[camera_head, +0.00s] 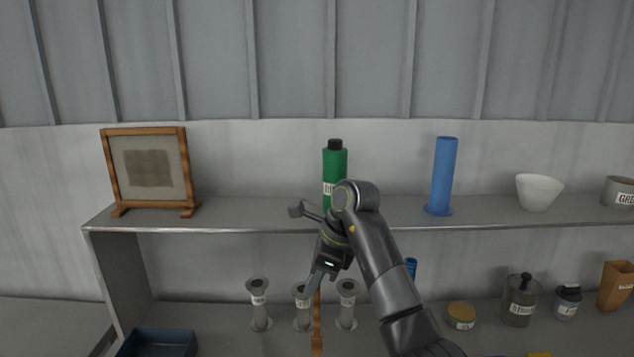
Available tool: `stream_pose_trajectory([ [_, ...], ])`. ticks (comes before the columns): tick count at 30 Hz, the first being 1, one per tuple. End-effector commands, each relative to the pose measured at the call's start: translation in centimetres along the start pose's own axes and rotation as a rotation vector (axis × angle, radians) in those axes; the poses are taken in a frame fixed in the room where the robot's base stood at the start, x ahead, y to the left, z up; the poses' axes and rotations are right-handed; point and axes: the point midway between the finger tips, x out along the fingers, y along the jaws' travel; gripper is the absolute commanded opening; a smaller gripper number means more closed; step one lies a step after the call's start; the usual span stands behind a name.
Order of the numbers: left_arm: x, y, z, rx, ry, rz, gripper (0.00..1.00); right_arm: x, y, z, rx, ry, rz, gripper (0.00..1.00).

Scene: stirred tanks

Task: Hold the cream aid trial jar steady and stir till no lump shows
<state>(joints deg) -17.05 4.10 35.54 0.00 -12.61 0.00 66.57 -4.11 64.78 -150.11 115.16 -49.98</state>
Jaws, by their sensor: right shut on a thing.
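My right gripper (317,287) points down in front of the shelf and is shut on the upper part of a thin orange-brown wooden stick (317,325). The stick hangs about upright and its lower end runs down to the bottom edge of the picture. I cannot tell what its tip touches. No jar that I can read as the cream aid trial jar shows, and no contents or lumps are visible. My left gripper is not in view.
Grey flanged cylinders (260,308) stand behind the stick. A green bottle (334,165), blue cylinder (443,175), white bowl (538,192) and framed screen (148,168) stand on the upper shelf (250,220). A dark blue tray (160,339) is lower left; labelled containers (520,302) are lower right.

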Motion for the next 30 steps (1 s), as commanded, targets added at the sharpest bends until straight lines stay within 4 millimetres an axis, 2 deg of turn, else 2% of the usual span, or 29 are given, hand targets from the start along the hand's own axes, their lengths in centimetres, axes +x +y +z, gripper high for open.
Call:
stream_pose_trajectory([
  [1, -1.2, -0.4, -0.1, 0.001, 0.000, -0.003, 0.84, -1.1, 0.0, 0.5, -0.002, -0.001, 0.000, 0.00],
  [11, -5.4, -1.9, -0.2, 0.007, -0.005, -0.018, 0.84, -5.0, 0.0, 2.1, -0.001, -0.001, 0.001, 0.00],
  [23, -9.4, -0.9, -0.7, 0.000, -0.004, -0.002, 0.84, -8.7, 0.0, 3.7, -0.001, -0.001, 0.001, 0.00],
  [25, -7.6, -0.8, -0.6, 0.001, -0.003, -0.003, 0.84, -7.0, 0.1, 2.9, 0.000, 0.000, 0.002, 0.00],
  [30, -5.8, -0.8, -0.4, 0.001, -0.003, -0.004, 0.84, -5.4, 0.0, 2.3, -0.001, -0.001, 0.001, 0.00],
])
